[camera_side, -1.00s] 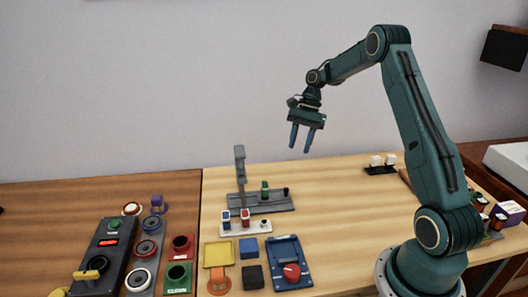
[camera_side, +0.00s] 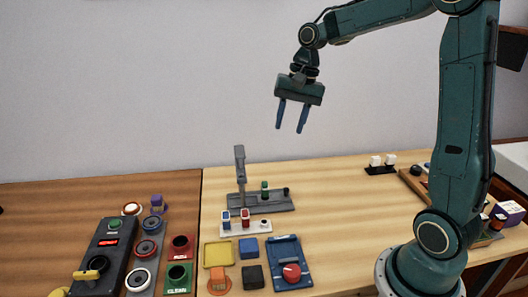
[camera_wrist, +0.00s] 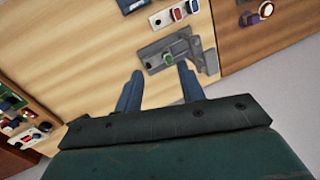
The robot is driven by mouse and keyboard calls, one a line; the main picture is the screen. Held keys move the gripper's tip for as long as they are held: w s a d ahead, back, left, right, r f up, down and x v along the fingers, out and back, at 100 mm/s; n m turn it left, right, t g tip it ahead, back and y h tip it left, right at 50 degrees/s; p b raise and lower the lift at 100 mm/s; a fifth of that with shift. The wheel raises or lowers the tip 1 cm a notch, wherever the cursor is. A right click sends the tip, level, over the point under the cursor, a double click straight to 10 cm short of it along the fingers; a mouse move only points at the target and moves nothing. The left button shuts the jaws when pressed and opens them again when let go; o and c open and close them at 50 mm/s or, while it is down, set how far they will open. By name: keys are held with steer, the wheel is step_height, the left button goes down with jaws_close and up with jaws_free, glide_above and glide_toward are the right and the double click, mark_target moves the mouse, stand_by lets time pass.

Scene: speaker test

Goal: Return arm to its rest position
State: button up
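My gripper (camera_side: 292,117) hangs in the air high above the table, in front of the grey wall. Its two blue fingers point down and stand apart with nothing between them. In the wrist view, my gripper (camera_wrist: 160,84) shows both fingers spread over the light wood table (camera_wrist: 100,60). The grey fixture with an upright post (camera_side: 262,202) stands on the table well below the gripper. It also shows in the wrist view (camera_wrist: 200,52), just beyond the fingertips. My arm reaches up and to the left from its base at the right.
The light table (camera_side: 340,215) holds a white strip with coloured parts (camera_side: 246,227), a blue tray with a red knob (camera_side: 288,265) and yellow, blue and black squares. A dark control box (camera_side: 98,258) and speaker parts lie on the darker table at left. The air around the gripper is clear.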

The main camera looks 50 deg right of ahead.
steer(key=s+a+r+n+t+h, duration=0.1)
steer(key=s+a+r+n, duration=0.15)
steer(key=s+a, duration=0.2)
steer(key=s+a+r+n+t, duration=0.1)
steer(key=s+a+r+n, duration=0.15)
steer(key=s+a, duration=0.2)
steer(key=s+a+f+n+t+h, duration=0.1)
steer(key=s+f+n+t, duration=0.1)
steer(key=s+n, duration=0.4)
steer(key=s, duration=0.5)
steer(key=shift+a, duration=0.2)
